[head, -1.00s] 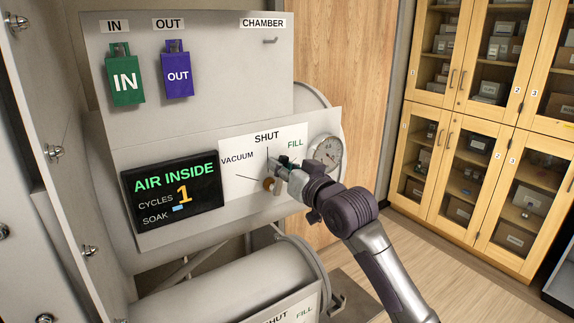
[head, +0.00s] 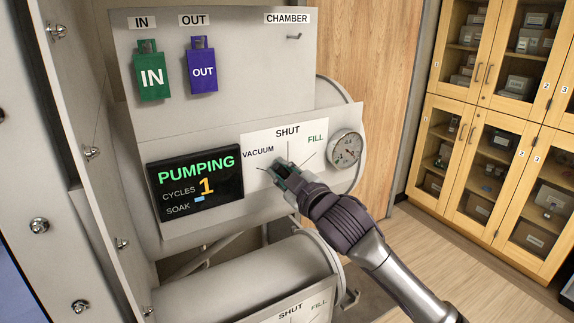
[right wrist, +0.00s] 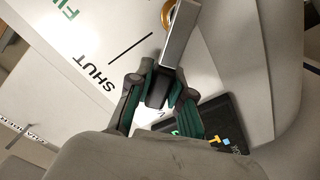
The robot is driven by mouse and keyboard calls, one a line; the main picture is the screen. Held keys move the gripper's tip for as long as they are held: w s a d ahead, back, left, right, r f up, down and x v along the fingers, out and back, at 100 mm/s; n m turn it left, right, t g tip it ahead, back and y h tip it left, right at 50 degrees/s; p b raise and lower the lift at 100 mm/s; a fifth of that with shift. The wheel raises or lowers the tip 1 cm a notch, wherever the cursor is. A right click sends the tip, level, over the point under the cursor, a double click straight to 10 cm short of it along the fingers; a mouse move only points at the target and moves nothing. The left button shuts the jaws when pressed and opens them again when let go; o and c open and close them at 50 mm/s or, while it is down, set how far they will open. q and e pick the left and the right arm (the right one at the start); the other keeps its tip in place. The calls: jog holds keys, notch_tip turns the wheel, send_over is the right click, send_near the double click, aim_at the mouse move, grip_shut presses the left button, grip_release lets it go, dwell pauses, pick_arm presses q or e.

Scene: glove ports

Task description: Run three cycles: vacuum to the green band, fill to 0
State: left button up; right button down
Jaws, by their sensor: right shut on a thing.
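The display (head: 195,183) reads PUMPING, CYCLES 1, and SOAK with a short blue bar. The valve plate (head: 310,130) is white, marked VACUUM, SHUT and FILL. My right gripper (head: 284,170) is at the VACUUM side of the plate and hides most of the valve handle in the head view. In the right wrist view, the gripper (right wrist: 160,92) is shut on the silver valve handle (right wrist: 181,36), which runs from a brass hub (right wrist: 168,14). The round gauge (head: 346,149) is right of the plate; its needle is too small to read surely. My left gripper is not in view.
A green IN tag (head: 151,76) and a purple OUT tag (head: 202,72) hang on the upper panel. An empty hook (head: 293,36) sits under CHAMBER. A second cylinder (head: 240,278) lies below. Glass-door cabinets (head: 490,130) stand at right, with open floor before them.

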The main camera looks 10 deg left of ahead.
jog(key=shift+s+a+f+n, duration=0.25)
jog(key=shift+f+n, duration=0.1)
jog(key=shift+n, duration=0.65)
jog(key=shift+s+a+f+n, duration=0.15)
jog(key=shift+a+f+n, duration=0.15)
jog(key=shift+n, duration=0.7)
jog(key=shift+f, duration=0.15)
jog(key=c, duration=1)
grip_release()
jog(key=shift+c, duration=0.2)
jog(key=shift+s+d, duration=0.1)
jog(key=v, duration=1.1)
jog(key=shift+s+d, duration=0.2)
jog(key=shift+s, duration=0.15)
